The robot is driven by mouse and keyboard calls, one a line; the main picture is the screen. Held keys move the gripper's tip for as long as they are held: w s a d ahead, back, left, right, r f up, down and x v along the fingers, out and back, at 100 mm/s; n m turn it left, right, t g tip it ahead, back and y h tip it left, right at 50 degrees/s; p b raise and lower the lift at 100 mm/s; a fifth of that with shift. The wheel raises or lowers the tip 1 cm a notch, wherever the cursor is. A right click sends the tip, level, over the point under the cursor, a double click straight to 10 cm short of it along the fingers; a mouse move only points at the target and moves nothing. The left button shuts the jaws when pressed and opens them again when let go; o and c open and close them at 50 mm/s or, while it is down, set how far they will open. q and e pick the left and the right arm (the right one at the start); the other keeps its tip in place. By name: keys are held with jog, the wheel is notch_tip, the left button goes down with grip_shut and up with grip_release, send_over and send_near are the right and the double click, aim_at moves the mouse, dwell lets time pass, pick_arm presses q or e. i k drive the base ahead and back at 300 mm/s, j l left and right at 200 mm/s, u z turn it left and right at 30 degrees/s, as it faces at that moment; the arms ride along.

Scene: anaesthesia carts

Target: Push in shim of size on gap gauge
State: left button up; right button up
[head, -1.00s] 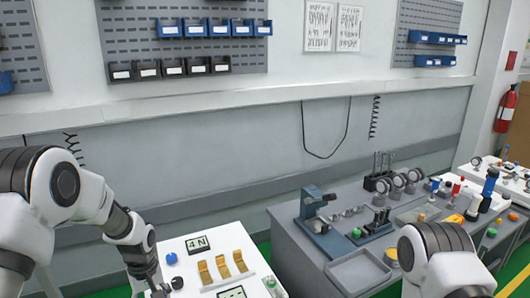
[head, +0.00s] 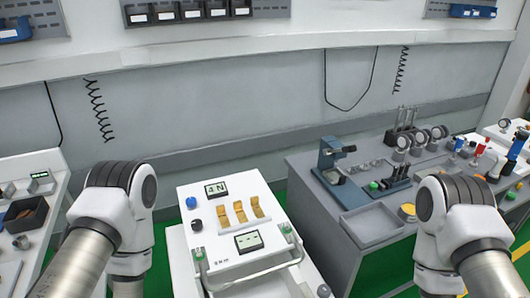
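Three golden shim-like pieces (head: 240,212) stand in a row on top of a white cart (head: 272,190). Behind them a small display (head: 216,190) reads "4 N". In front of them a second display (head: 249,241) shows dashes. I cannot tell which part is the gap gauge, nor read any size on the golden pieces. My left arm stands to the left of the cart and my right arm to its right, in front of the grey bench. Both grippers are out of the head view.
A blue knob (head: 191,202) and a dark knob (head: 195,224) sit left of the pieces. A handle bar (head: 256,273) with green ends crosses the cart's front. A grey bench (head: 300,176) with instruments stands at right. Another white cart (head: 50,164) with a dark bin (head: 25,215) is at left.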

aim_at(223, 219)
jog(key=i+l+u, duration=0.55)
jog(key=l, duration=0.2)
jog(key=i+l+u, duration=0.3)
jog(key=l, duration=0.15)
